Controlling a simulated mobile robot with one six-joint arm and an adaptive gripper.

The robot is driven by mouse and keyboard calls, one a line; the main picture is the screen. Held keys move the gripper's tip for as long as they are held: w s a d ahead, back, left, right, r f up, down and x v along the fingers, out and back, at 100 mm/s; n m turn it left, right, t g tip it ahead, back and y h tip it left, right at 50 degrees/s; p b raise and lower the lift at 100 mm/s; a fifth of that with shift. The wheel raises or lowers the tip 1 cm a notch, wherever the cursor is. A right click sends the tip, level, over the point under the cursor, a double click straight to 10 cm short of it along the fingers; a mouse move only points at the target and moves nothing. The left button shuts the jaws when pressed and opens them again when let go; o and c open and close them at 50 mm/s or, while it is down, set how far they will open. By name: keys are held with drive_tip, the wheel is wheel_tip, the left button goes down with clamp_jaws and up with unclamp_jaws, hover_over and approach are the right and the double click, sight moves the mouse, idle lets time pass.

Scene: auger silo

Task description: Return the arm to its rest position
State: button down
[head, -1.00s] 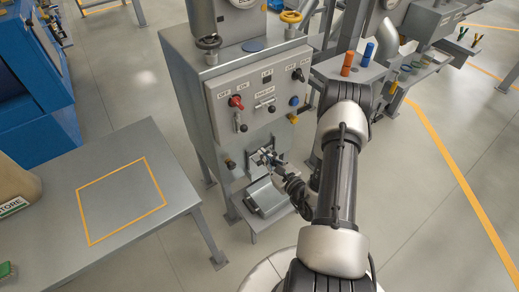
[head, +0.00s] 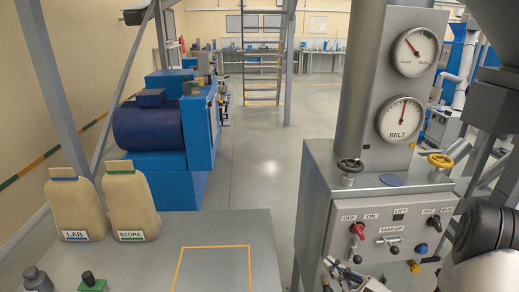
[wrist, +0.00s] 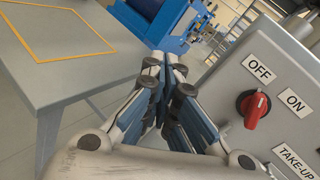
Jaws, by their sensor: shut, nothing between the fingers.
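My gripper (wrist: 165,62) is shut and empty in the wrist view, its fingertips together. It is in the air to the left of the grey control box (wrist: 285,75) and its red OFF/ON knob (wrist: 253,108), apart from the knob as far as I can see. In the head view part of my arm (head: 485,245) shows at the lower right, cut by the frame edge. The red knob (head: 357,230) shows on the sloped panel there, and the gripper is low in that view, in front of the panel, only partly visible.
The grey table (head: 220,228) with a yellow outlined square is at the left. LAB (head: 75,205) and STORE (head: 130,205) sacks stand on it. A blue machine (head: 165,180) is behind. A column with two dials (head: 398,118) rises above the control box. The aisle floor (head: 262,160) is clear.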

drive_tip(key=s+a+r+n+g+y, duration=0.2)
drive_tip(key=s+a+r+n+g, duration=0.25)
drive_tip(key=a, duration=0.25)
drive_tip(key=s+a+r+n+g+y, duration=0.3)
drive_tip(key=a+r+n+g, duration=0.1)
drive_tip(key=a+r+n, duration=0.15)
drive_tip(key=s+a+r+n+g+h, duration=0.25)
drive_tip(key=s+a+n+g, duration=0.3)
drive_tip(key=s, duration=0.45)
drive_tip(key=s+d+n+h, duration=0.3)
drive_tip(key=s+n+h, duration=0.3)
drive_tip(key=s, duration=0.1)
drive_tip(key=s+d+r+n+t+h, duration=0.2)
drive_tip(key=d+r+n+t+h, duration=0.2)
drive_tip(key=d, duration=0.3)
drive_tip(key=shift+d+r+h, duration=0.25)
drive_tip(key=shift+d+h, duration=0.1)
drive_tip(key=shift+h, duration=0.5)
